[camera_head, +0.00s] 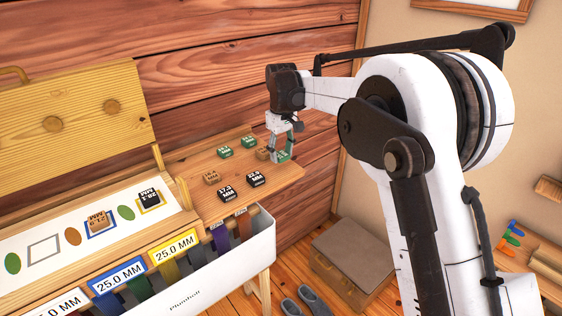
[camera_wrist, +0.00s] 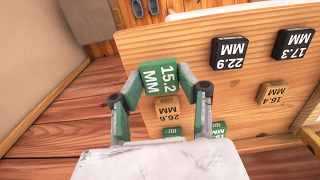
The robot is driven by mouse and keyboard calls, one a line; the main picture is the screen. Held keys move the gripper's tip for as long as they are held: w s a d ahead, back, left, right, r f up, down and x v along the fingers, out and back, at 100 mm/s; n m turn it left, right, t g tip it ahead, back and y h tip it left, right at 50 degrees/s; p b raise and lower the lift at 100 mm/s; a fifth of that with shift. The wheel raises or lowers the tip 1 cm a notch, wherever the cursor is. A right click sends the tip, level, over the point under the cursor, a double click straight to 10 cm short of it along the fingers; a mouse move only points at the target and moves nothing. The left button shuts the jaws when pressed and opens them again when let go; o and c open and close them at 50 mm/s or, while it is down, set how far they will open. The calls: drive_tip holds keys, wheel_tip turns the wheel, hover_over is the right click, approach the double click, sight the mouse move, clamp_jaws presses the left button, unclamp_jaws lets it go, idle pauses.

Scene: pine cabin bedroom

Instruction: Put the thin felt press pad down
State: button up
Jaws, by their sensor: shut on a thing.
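My gripper (camera_wrist: 161,92) is shut on a green pad (camera_wrist: 158,77) marked 15.2 MM, its two fingers at the pad's sides. In the head view my gripper (camera_head: 282,150) and the green pad (camera_head: 283,156) are at the far right end of the wooden shelf (camera_head: 282,180). In the wrist view the pad overlaps the shelf's edge. I cannot tell whether it touches the shelf. A tan pad (camera_wrist: 167,108) marked 26.6 MM lies close beside it. A white strip (camera_head: 20,272) at left has outlined places; the grey outline (camera_head: 44,249) is empty.
On the shelf lie green pads (camera_head: 225,152) (camera_head: 248,141), a tan pad (camera_head: 211,177) and black pads (camera_head: 227,194) (camera_head: 256,179). A tan 21.9 pad (camera_head: 98,221) and a black pad (camera_head: 148,197) sit in outlines on the strip. A white bin (camera_head: 225,272) hangs in front.

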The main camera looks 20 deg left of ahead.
sight(281, 169)
drive_tip(key=shift+f+p, duration=0.4)
drive_tip(key=shift+f, duration=1.6)
drive_tip(key=shift+f, duration=0.2)
drive_tip(key=o, duration=0.8)
drive_tip(key=shift+c, duration=0.2)
drive_tip(key=shift+r, duration=0.1)
wheel_tip(281, 169, up, 12)
drive_tip(key=shift+r+b, duration=0.15)
drive_tip(key=shift+b, duration=0.5)
